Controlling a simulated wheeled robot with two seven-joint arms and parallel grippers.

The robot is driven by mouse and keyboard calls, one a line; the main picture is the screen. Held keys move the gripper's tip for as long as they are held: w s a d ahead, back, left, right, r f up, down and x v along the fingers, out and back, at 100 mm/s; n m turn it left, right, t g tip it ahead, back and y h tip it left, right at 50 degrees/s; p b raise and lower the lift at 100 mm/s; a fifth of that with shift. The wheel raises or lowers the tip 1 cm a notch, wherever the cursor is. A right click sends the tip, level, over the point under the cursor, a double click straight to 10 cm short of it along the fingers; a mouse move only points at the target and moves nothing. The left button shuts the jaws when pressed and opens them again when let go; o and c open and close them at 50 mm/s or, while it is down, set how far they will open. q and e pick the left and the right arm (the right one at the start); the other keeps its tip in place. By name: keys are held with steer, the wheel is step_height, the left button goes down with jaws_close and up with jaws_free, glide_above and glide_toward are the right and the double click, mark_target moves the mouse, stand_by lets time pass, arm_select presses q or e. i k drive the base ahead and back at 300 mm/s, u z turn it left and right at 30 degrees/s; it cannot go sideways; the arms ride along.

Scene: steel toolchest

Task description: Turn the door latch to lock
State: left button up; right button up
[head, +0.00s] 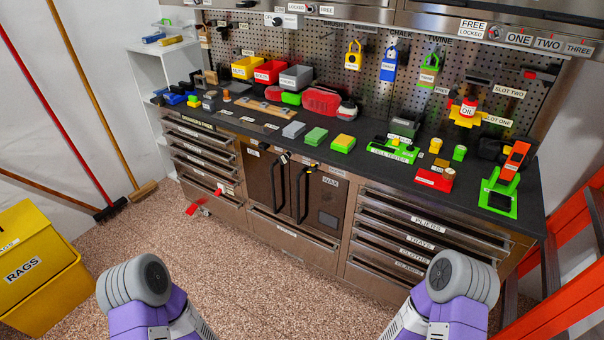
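A pair of steel cabinet doors (275,183) with two upright black bar handles stands shut in the middle of the toolchest. A small dark fitting (285,157) sits at their top edge near the seam; it may be the latch, but it is too small to tell which way it is turned. Which one is the door latch is unclear. Only purple and grey links of my two arms show at the bottom; neither gripper is visible.
The dark worktop (265,140) holds many tools and blocks. A yellow RAGS bin (35,265) and brooms stand left, an orange ladder (560,300) right. The floor before the doors is clear.

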mark_target(315, 169)
steer(key=u, duration=0.7)
steer(key=i, duration=1.05)
steer(key=z, duration=1.2)
